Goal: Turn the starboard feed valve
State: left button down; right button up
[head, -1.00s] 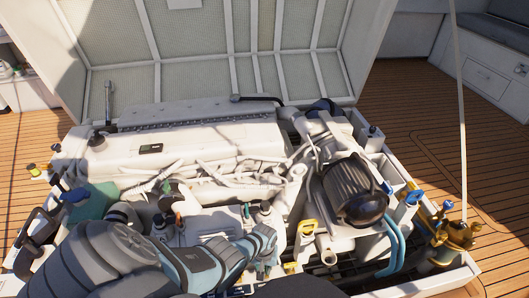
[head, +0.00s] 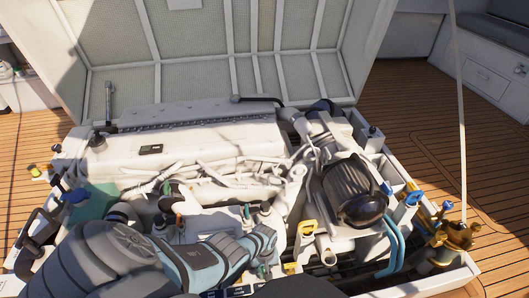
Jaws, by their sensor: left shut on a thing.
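My left gripper (head: 264,240) is at the front middle of the engine bay, at the end of my grey and teal arm. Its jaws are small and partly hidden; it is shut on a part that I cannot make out. A yellow valve handle (head: 307,228) stands just right of it, apart from it as far as I can see. A second, smaller yellow handle (head: 290,267) sits lower. A blue handle (head: 412,198) is farther right, beyond the round dark-ribbed unit. Which one is the starboard feed valve I cannot tell. My right gripper is out of view.
The white engine block (head: 190,145) fills the back, under the raised hatch lid (head: 200,50). The dark ribbed unit (head: 352,180) and blue hoses (head: 395,245) crowd the right side. A brass fitting (head: 457,235) stands at the right edge. Wooden deck (head: 430,130) lies clear beyond.

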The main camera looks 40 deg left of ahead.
aim_at(264, 269)
pick_arm(q)
jog(key=c, duration=1.9)
grip_release()
jog(key=shift+s+a+f, duration=0.1)
jog(key=shift+s+a, duration=0.05)
jog(key=shift+s, duration=0.15)
jog(key=shift+w+r, duration=0.2)
jog(key=shift+r, duration=0.45)
notch_tip(264, 269, up, 11)
jog(key=shift+f, duration=0.1)
